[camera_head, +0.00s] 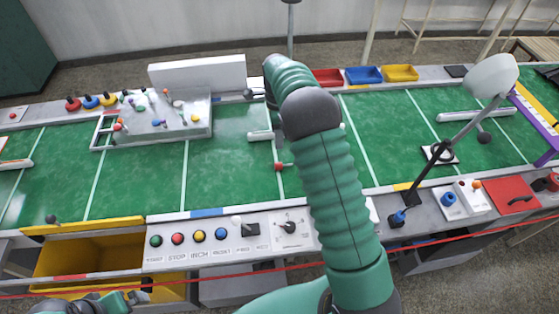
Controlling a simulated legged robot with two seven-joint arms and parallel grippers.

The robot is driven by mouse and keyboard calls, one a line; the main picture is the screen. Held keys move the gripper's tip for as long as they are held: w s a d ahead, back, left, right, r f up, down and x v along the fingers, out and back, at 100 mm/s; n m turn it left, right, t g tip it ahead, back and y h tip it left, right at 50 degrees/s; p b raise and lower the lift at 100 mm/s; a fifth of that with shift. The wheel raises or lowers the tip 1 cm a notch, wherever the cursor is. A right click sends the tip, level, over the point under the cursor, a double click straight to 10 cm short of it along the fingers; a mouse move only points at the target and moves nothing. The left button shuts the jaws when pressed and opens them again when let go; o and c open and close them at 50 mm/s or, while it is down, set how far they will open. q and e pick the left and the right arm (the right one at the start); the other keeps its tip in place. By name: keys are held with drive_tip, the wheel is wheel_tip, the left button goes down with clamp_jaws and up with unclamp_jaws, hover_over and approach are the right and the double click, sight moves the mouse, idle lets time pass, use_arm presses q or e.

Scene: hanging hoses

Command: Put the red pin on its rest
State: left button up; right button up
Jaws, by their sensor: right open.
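A small red piece (281,166), which may be the red pin, is on the green bench top just left of my right arm. Above it is a short pale bar (260,135), partly hidden by that arm; I cannot tell whether it is the rest. My right gripper (268,93) is at the bench's far edge, above and left of the red piece and apart from it. It is open, and much of it is hidden behind my arm. Part of my left arm's end (100,303) shows at the bottom left, cut off by the frame, its fingers unclear.
A raised white board with coloured pegs (160,118) stands at the back left. Red, blue (364,75) and yellow bins line the back. A lamp-like arm (462,115) leans over the right side. A red line (220,276) crosses the front. Green surface left of centre is clear.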

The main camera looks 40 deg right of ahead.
hover_over(280, 164)
drive_tip(key=f, duration=0.7)
drive_tip(key=a+f, duration=0.1)
drive_tip(key=f, duration=0.3)
drive_tip(key=shift+f, duration=0.1)
drive_tip(key=f, duration=0.3)
drive_tip(key=d+f, duration=0.1)
drive_tip(key=f, duration=0.1)
drive_tip(key=shift+w+f+p, duration=0.15)
drive_tip(key=shift+f+p, duration=0.15)
drive_tip(key=shift+p, duration=0.05)
drive_tip(key=shift+r, duration=0.1)
clamp_jaws()
